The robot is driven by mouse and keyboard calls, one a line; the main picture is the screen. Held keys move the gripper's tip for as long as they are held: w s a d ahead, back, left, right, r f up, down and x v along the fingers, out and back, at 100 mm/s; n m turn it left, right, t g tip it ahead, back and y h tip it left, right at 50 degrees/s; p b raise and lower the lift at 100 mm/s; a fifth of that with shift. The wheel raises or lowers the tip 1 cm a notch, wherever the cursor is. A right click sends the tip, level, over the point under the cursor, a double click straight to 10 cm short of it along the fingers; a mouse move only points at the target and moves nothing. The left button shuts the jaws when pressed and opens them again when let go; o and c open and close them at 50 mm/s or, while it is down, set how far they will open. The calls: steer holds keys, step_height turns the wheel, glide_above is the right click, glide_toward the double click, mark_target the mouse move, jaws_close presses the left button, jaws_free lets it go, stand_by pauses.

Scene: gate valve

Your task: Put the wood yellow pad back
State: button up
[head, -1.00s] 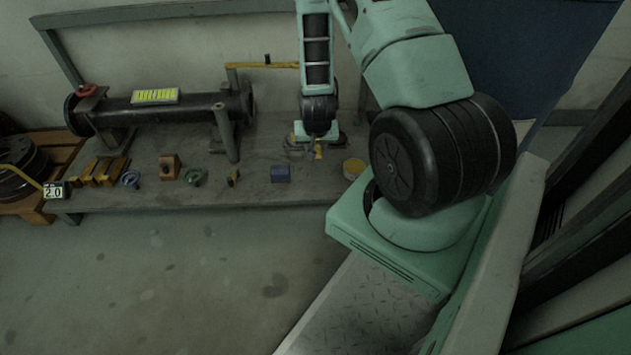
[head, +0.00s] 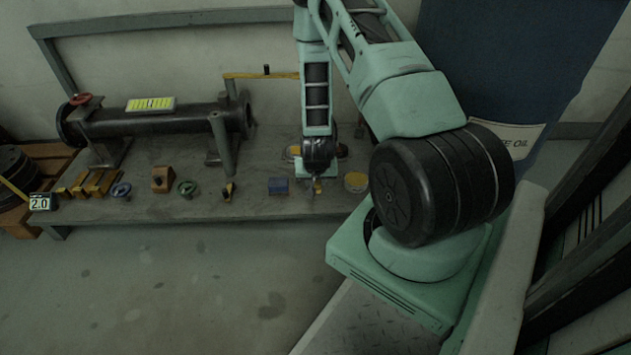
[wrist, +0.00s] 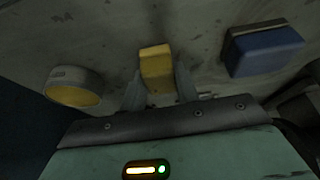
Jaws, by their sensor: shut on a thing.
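In the wrist view the wood yellow pad (wrist: 156,64) is a small yellow block between the two grey fingertips of my gripper (wrist: 160,88). The gripper is shut on it. In the head view my gripper (head: 316,184) is low over the right part of the bench. It is between a blue block and a round yellow-faced piece. The pad hardly shows there, and I cannot tell whether it touches the bench top.
The blue block (wrist: 262,52) and the round yellow piece (wrist: 74,90) flank the gripper closely on the bench (head: 225,206). More blocks and small handwheels (head: 187,188) stand along the bench to the left. A dark pipe (head: 150,121) lies behind them.

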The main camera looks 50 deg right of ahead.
steer(key=shift+f, duration=0.2)
steer(key=o, duration=0.9)
steer(key=shift+o, duration=0.2)
